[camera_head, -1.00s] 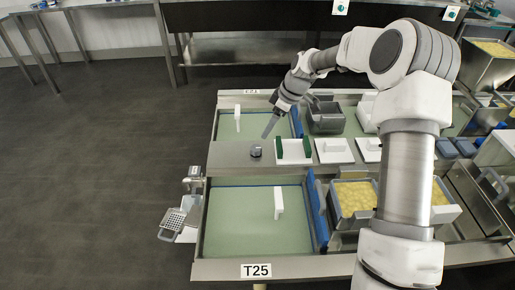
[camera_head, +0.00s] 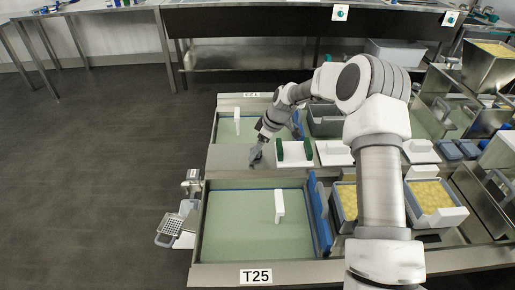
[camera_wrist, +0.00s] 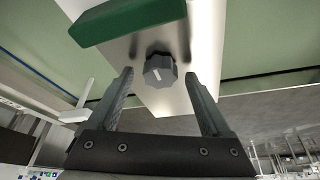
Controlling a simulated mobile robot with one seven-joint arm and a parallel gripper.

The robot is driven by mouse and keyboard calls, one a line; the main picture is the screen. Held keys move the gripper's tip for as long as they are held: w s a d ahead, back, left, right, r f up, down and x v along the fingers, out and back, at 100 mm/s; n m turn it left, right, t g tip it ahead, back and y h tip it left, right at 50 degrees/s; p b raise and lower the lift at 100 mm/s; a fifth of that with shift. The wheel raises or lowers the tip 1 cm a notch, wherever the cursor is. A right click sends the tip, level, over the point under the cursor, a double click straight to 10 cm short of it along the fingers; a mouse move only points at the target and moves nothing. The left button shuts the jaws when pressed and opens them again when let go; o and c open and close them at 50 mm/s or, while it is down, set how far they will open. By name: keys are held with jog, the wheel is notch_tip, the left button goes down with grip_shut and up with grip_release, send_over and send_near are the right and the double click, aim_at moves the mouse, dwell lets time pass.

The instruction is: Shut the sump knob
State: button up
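The sump knob (camera_wrist: 160,70) is a small grey faceted knob with a short pale mark on its top. It sits on the steel strip between the two green basins. In the wrist view it lies between my gripper's fingertips (camera_wrist: 159,76), with a gap on each side. The fingers are open and hold nothing. I cannot tell whether the tips reach down around the knob or stop above it. In the head view my gripper (camera_head: 257,157) points down over the knob's place and hides it.
A white tray with dark green blocks (camera_head: 279,150) stands just right of my gripper; a green block (camera_wrist: 125,20) shows close in the wrist view. Basins with white upright blocks (camera_head: 279,205) lie before and behind. Tubs of yellow curd (camera_head: 430,195) stand at right. The floor at left is clear.

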grip_shut()
jog(key=shift+m, duration=0.4)
jog(key=m, duration=0.2)
jog(key=m+t+h, duration=0.1)
jog(key=shift+s+a+r+m+t, duration=0.1)
jog(key=shift+a+m+t, duration=0.05)
jog(key=shift+m+t, duration=0.2)
jog(key=m+h+p, duration=0.1)
jog(key=m, duration=0.3)
jog(key=shift+a+m+t, duration=0.15)
jog(key=shift+m+t, duration=0.1)
jog(key=shift+t, duration=0.1)
jog(key=m+h+p, duration=0.2)
jog(key=m, duration=0.2)
jog(key=shift+a+m, duration=0.1)
jog(key=shift+m, duration=0.2)
jog(key=m+h+p, duration=0.1)
jog(key=m, duration=0.3)
jog(key=shift+h, duration=0.4)
jog(key=shift+m, duration=0.3)
